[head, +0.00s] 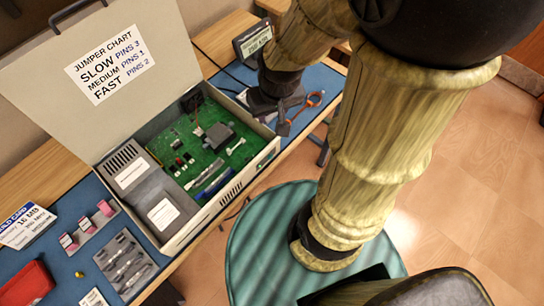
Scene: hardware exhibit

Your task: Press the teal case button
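The computer case (197,232) is beige and stands on the blue bench mat with its lid raised. A green circuit board (205,160) shows inside it. I cannot make out a teal button on the case; its front panel is seen at a steep angle and is partly dark. My gripper (284,128) is dark and points down just beyond the right end of the case, close to its corner. Whether it touches the case I cannot tell. Its fingers are small and blurred together, so their opening is unclear, and I see nothing held in them.
The lid carries a jumper chart (110,62). A small display unit (253,40) stands behind my arm. An orange-handled tool (308,106) lies near my gripper. Sorting trays (126,262), a card (25,226) and a red item (28,285) lie at left. Open floor is at right.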

